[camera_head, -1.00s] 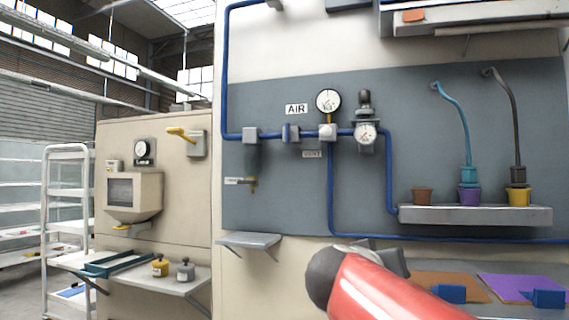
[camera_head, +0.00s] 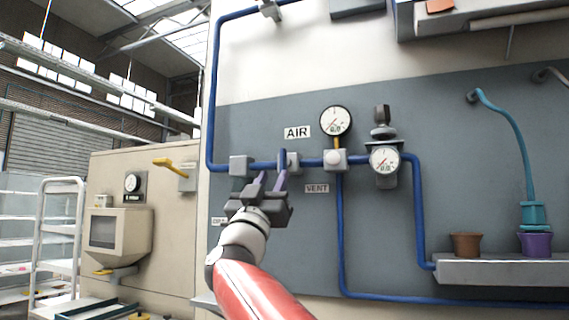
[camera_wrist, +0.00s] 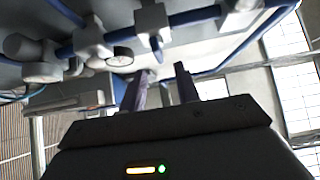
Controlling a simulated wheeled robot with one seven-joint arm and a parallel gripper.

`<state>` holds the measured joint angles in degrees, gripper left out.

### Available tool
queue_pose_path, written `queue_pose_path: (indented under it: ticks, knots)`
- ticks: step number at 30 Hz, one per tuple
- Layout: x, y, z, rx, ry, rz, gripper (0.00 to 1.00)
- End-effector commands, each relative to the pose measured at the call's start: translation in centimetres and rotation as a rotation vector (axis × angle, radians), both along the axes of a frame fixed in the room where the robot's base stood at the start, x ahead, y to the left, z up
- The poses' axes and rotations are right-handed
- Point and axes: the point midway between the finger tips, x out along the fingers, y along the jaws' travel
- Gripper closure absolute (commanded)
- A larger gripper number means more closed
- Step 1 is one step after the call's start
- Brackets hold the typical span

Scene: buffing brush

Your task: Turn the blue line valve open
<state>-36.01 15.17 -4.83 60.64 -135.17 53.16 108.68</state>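The blue line valve is a grey body (camera_head: 293,161) on the horizontal blue pipe, under the AIR sign, with a blue handle (camera_head: 282,157) standing across the pipe. In the wrist view the valve body (camera_wrist: 151,18) is at the top centre, and its blue handle (camera_wrist: 155,46) points towards my fingers. My gripper (camera_head: 272,178) is open and just below the handle in the head view. In the wrist view my gripper (camera_wrist: 164,72) shows two separated fingers with nothing between them; the handle is just beyond their tips. No contact is visible.
Right of the valve are a fitting (camera_head: 335,160), an upper gauge (camera_head: 336,121) and a regulator with a gauge (camera_head: 384,158). A grey block (camera_head: 240,166) is on the pipe at left. A shelf with pots (camera_head: 490,269) is at lower right. The panel below the pipe is mostly clear.

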Motion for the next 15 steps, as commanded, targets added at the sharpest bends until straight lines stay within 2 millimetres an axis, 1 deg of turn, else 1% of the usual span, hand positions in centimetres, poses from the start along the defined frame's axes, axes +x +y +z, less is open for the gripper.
queue_pose_path:
  ticks: [1,9,12,15]
  knots:
    - [0.5,-0.3,1.0,0.001,0.000,-0.004,0.68]
    - [3.4,-1.3,4.0,0.000,0.003,-0.004,0.68]
    - [4.1,-1.6,4.7,0.000,0.003,-0.004,0.68]
    - [4.5,-1.8,4.9,0.000,0.003,-0.004,0.68]
